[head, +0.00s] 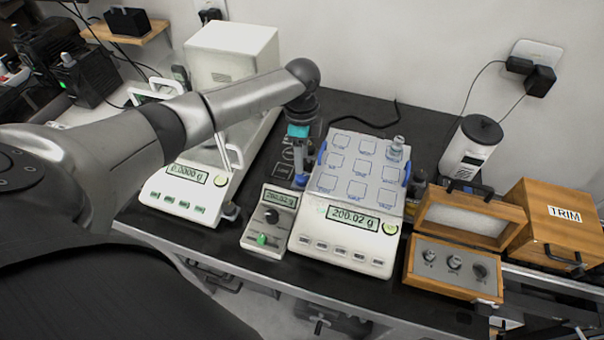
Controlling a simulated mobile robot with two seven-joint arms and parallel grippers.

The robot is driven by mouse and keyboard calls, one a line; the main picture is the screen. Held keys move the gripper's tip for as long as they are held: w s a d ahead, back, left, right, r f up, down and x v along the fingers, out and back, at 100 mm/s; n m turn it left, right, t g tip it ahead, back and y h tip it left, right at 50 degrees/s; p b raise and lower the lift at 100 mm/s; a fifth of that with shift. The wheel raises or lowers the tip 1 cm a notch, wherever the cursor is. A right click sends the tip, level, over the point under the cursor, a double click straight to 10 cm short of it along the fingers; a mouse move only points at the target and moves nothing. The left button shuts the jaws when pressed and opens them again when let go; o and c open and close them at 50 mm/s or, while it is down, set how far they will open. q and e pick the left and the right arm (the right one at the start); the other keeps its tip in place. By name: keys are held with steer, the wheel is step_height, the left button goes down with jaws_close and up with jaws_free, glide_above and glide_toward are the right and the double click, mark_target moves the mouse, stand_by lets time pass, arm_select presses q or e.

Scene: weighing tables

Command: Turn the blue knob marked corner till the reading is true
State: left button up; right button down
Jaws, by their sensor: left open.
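The balance (312,232) has a wide pan (343,191) marked with several squares, and its display (352,219) reads 200.02 g. A metal weight (396,149) stands on the far right square. Blue parts show at the pan's sides: one at the left edge (322,153), one at the right edge (406,174) and one lower left (300,180). Any marking on them is too small to read. My left gripper (302,167) points down just left of the pan, open, close to the lower left blue part. Whether it touches is unclear. My right gripper is out of view.
A small readout box (283,222) with a black knob stands left of the balance and also reads 200.02 g. Another balance (165,205) reads 0.0000 g. An open wooden case (455,272) and a TRIM box (548,240) stand to the right.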

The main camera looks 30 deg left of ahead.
mark_target(302, 177)
arm_select(q)
step_height(302, 177, down, 6)
steer(key=shift+f+b, duration=0.1)
steer(key=shift+b, duration=0.45)
steer(key=shift+f, duration=0.45)
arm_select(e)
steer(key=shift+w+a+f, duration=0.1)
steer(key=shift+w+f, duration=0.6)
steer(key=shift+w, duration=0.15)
arm_select(q)
jaws_close()
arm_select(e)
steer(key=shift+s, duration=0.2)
